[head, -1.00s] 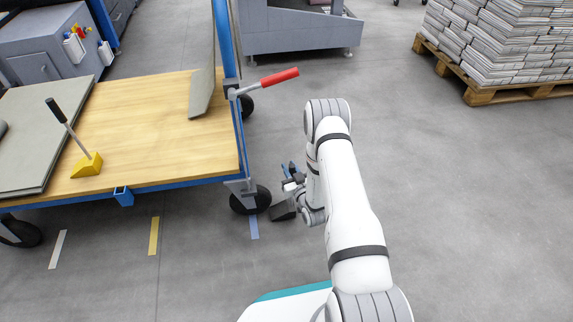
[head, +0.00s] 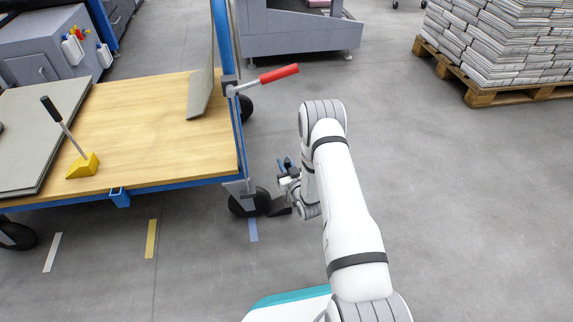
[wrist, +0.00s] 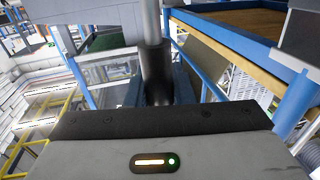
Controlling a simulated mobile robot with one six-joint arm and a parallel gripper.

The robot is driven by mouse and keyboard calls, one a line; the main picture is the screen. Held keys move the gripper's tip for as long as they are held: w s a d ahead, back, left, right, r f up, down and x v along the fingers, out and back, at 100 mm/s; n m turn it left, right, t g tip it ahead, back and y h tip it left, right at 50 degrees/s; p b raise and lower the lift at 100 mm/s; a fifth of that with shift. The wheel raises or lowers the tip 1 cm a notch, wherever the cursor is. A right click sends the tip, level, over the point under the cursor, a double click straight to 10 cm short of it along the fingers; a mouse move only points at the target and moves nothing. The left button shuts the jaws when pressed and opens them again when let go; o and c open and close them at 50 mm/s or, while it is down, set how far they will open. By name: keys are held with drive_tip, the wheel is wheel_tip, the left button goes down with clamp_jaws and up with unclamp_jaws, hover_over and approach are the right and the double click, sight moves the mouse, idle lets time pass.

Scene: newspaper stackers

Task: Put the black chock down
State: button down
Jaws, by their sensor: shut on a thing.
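The black chock (head: 280,207) is a dark wedge low by the cart's near right wheel (head: 248,203). It is close against the wheel's right side; I cannot tell whether they touch or whether the chock rests fully on the floor. My gripper (head: 288,182) is just above the chock, partly hidden by my own arm, and is shut on its handle. In the wrist view the handle's dark grip (wrist: 157,75) stands between the fingers, with a grey rod above it.
The blue-framed cart with a wooden deck (head: 165,125) fills the left. On it stand a yellow chock (head: 82,166) and grey boards (head: 38,135). A red-handled lever (head: 278,74) sticks out from the cart's post. A newspaper pallet (head: 490,96) is at the back right. Floor at right is clear.

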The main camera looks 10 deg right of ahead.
drive_tip(key=c, duration=1.3)
unclamp_jaws()
drive_tip(key=shift+f, duration=0.1)
drive_tip(key=shift+o, duration=0.2)
